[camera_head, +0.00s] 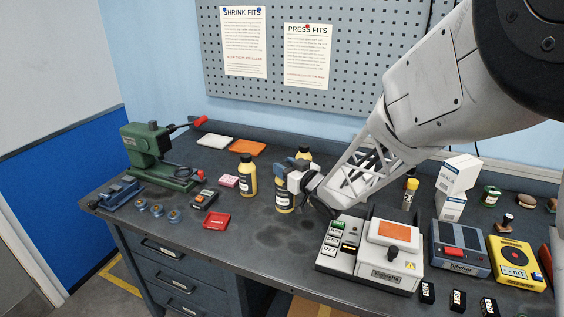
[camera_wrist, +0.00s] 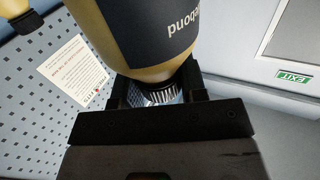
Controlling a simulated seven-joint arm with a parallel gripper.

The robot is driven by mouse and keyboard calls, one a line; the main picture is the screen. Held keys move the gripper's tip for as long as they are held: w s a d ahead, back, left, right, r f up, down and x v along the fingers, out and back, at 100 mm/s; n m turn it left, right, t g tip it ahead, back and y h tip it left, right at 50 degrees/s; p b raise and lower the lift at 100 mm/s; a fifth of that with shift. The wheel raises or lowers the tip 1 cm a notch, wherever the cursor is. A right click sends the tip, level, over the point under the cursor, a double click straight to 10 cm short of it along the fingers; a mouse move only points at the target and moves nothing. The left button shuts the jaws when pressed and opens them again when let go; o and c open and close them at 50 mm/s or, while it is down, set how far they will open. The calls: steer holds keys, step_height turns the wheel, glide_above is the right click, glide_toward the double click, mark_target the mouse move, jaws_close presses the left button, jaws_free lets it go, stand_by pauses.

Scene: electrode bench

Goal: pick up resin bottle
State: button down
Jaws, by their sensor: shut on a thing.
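My gripper (camera_head: 296,177) is shut on a yellow bottle with a dark label (camera_head: 285,203). In the wrist view, the gripper's black fingers (camera_wrist: 158,92) close on either side of the ribbed cap of the bottle (camera_wrist: 120,35). Its label shows only part of a word, upside down. In the head view the gripper hides the bottle's top, and I cannot tell whether its base touches the bench. A similar yellow bottle with a black cap (camera_head: 248,178) stands to the left. Another bottle (camera_head: 304,155) is behind, mostly hidden.
A grey-white machine with an orange panel (camera_head: 393,240) stands right of the gripper. A green press (camera_head: 157,150) is at the bench's left. White boxes (camera_head: 456,175) stand at the right.

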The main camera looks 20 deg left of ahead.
steer(key=s+d, duration=0.4)
steer(key=s, duration=0.2)
steer(key=shift+r, duration=0.35)
steer(key=shift+d, duration=0.1)
stand_by(0.5)
steer(key=s+a+r, duration=0.3)
steer(key=s+a, duration=0.8)
steer(key=s, duration=0.4)
steer(key=shift+s, duration=0.1)
steer(key=shift+a, duration=0.1)
stand_by(0.3)
